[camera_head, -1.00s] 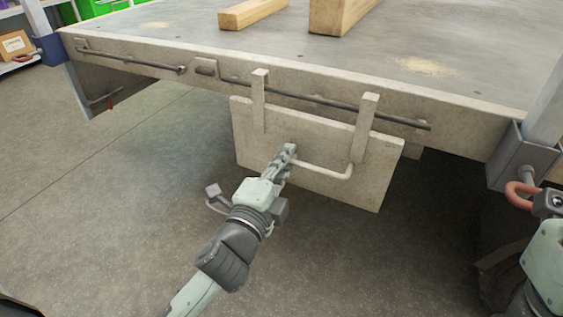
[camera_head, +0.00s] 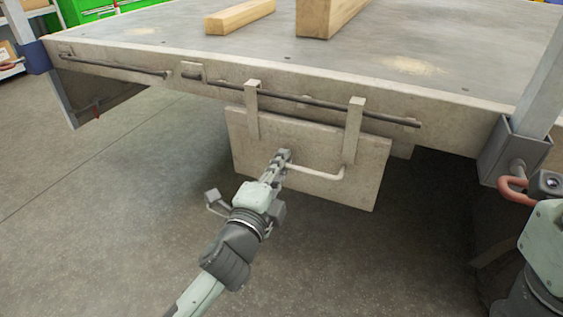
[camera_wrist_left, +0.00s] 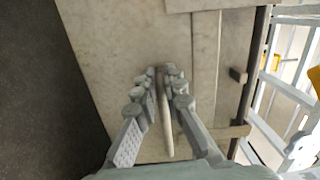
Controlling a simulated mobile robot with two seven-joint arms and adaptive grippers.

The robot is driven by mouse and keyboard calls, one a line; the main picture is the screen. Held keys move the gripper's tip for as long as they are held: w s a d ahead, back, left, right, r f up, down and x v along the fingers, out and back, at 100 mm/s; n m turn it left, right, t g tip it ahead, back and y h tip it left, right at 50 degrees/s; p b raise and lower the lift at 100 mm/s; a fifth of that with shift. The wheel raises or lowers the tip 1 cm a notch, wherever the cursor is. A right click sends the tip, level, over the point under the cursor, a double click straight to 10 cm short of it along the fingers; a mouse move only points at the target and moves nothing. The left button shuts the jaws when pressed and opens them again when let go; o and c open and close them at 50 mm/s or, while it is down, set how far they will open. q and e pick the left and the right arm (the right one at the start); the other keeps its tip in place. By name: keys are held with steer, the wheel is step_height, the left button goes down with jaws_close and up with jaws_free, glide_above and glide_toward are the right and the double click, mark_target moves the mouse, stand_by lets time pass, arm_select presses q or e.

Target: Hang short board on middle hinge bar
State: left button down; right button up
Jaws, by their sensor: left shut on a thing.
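The short board (camera_head: 305,180) is a pale flat panel with two hook straps at its top and a bent rod handle (camera_head: 325,173) on its front. It hangs upright, slightly tilted in the picture, in front of the trailer's edge. My left gripper (camera_head: 282,158) is shut on the handle; in the left wrist view its fingers (camera_wrist_left: 164,82) flank the rod. The hook tops overlap the dark middle hinge bar (camera_head: 305,100), a little above its line. I cannot tell whether they rest on it. My right arm shows at the right edge, its fingertips out of view.
The trailer bed (camera_head: 200,62) carries two wooden beams (camera_head: 240,17). Another bar (camera_head: 115,64) runs along its edge to the left. A post bracket with a red shackle (camera_head: 513,187) stands at the right. The floor (camera_head: 110,220) at left is clear.

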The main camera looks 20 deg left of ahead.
arm_select(q)
steer(key=shift+r, duration=0.15)
steer(key=c, duration=1.6)
jaws_free()
steer(key=shift+o, duration=0.3)
steer(key=shift+f, duration=0.25)
steer(key=s, duration=1.2)
steer(key=shift+d, duration=0.2)
steer(key=shift+s, duration=0.15)
